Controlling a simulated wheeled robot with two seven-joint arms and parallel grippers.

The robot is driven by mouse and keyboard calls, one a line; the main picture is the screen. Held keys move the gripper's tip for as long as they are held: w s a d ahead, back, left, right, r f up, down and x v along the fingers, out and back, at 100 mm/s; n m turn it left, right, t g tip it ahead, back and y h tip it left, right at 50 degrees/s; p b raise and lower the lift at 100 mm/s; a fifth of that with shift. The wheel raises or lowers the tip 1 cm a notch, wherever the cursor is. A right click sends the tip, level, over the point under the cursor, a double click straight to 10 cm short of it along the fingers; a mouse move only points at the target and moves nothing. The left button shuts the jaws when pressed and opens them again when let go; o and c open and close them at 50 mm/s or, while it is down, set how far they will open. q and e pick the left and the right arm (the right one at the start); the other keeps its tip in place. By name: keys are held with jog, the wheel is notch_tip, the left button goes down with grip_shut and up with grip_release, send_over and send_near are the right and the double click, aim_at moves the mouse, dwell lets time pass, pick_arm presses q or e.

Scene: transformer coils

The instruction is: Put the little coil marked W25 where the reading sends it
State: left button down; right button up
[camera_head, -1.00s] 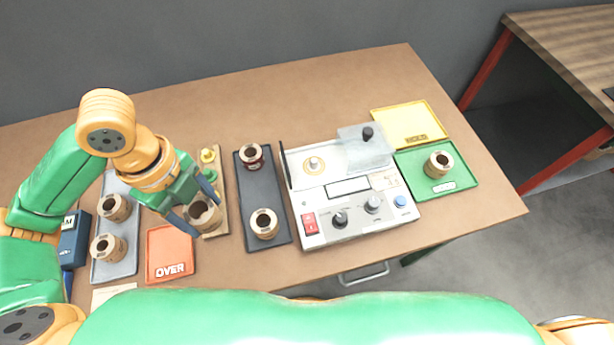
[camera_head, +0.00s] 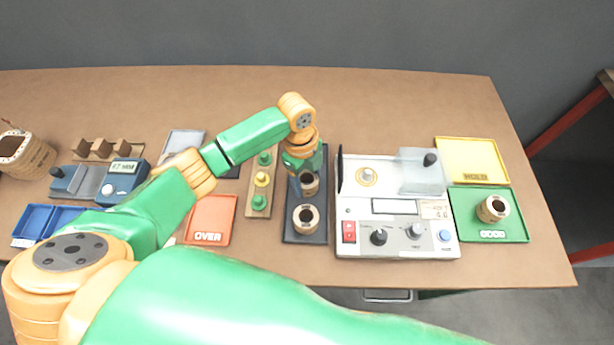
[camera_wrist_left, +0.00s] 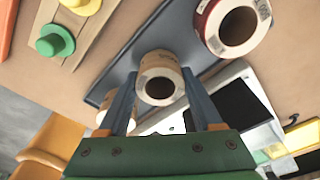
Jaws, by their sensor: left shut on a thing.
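My left gripper (camera_head: 307,172) is shut on a small cream coil (camera_head: 309,185) at the middle of the dark tray (camera_head: 290,236). In the left wrist view the coil (camera_wrist_left: 160,80) sits between the two fingertips (camera_wrist_left: 158,74); I cannot tell whether it touches the tray. Another cream coil (camera_head: 305,217) stands at the tray's near end. A dark red-banded coil (camera_wrist_left: 236,26) at the far end shows in the wrist view, hidden by my arm in the head view. The W25 marking is not readable. My right gripper is not in view.
The meter (camera_head: 398,240) stands just right of the dark tray. Beyond it are the yellow HOLD tray (camera_head: 460,166), empty, and a green tray (camera_head: 476,222) with one coil. The red OVER tray (camera_head: 210,215) is empty. A board with pegs (camera_head: 262,205) lies left of the dark tray.

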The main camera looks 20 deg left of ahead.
pick_arm(q)
jog(key=shift+f, duration=0.1)
jog(key=shift+c, duration=0.2)
grip_release()
jog(key=shift+r, duration=0.35)
notch_tip(320, 180, up, 12)
jog(key=a, duration=0.1)
jog(key=shift+w+f, duration=0.2)
jog(key=shift+w, duration=0.05)
jog(key=shift+a, duration=0.1)
